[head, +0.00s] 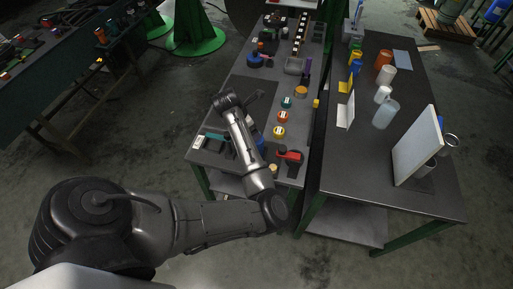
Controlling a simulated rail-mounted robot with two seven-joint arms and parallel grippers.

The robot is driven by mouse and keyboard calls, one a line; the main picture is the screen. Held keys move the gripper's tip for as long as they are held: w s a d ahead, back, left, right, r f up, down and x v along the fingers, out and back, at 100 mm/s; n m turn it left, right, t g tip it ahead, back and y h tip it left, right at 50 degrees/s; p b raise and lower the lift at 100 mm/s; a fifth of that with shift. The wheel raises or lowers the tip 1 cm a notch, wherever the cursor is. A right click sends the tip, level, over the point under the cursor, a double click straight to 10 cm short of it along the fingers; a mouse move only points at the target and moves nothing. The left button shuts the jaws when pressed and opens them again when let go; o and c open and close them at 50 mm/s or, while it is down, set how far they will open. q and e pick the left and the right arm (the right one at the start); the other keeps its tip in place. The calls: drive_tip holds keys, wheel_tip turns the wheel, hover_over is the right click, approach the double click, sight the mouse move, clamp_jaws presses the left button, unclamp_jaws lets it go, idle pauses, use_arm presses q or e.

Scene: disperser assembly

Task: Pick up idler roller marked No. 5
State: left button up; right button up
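Several small coloured round parts that may be the idler rollers stand in a row on the middle table: a green one (287,102), a red one (283,117) and a yellow one (279,131). Their markings are too small to read, so I cannot tell which is No. 5. My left arm reaches over the near part of this table. The dark end of the arm, with my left gripper (228,100), is to the left of the row, apart from it. Its fingers cannot be made out. My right gripper is not in view.
The middle table (214,166) holds more parts, including a red tool (290,156) near its front. The right-hand table (340,186) carries white containers (386,113) and a leaning white panel (418,145). A dark workbench (45,95) stands at the left, with open floor between.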

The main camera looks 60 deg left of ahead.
use_arm(q)
drive_tip(key=shift+b+x, duration=0.45)
drive_tip(key=shift+x, duration=4.55)
drive_tip(key=shift+w+a, duration=0.1)
drive_tip(key=shift+w, duration=0.05)
drive_tip(key=shift+r, duration=0.1)
drive_tip(key=c, duration=1.7)
